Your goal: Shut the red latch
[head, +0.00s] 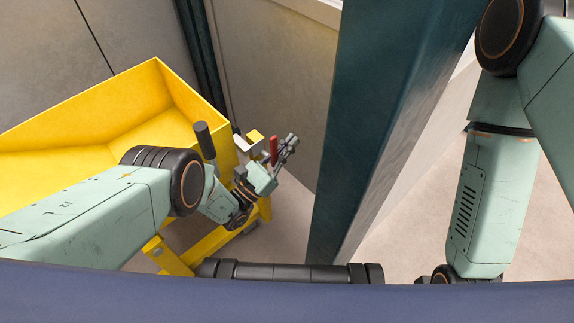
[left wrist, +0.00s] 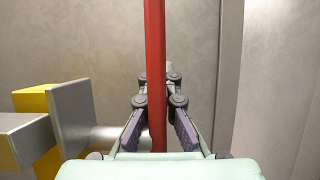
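The red latch (head: 273,150) shows in the head view as a short upright red bar beside the yellow bin's right end. In the left wrist view the red latch (left wrist: 155,60) is a long upright bar in front of the palm. My left gripper (head: 288,146) is at the latch, with its fingers open. In the left wrist view one finger lies on each side of the bar, with visible gaps between pads and bar. The lower end of the bar is hidden behind the gripper's body. My right arm shows at the right, but its gripper is out of sight.
A yellow bin (head: 110,115) on a yellow frame stands at the left. A grey metal bracket (left wrist: 72,115) is left of the latch. A dark teal post (head: 365,120) stands to the right of my left gripper. Bare floor (head: 400,220) lies beyond it.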

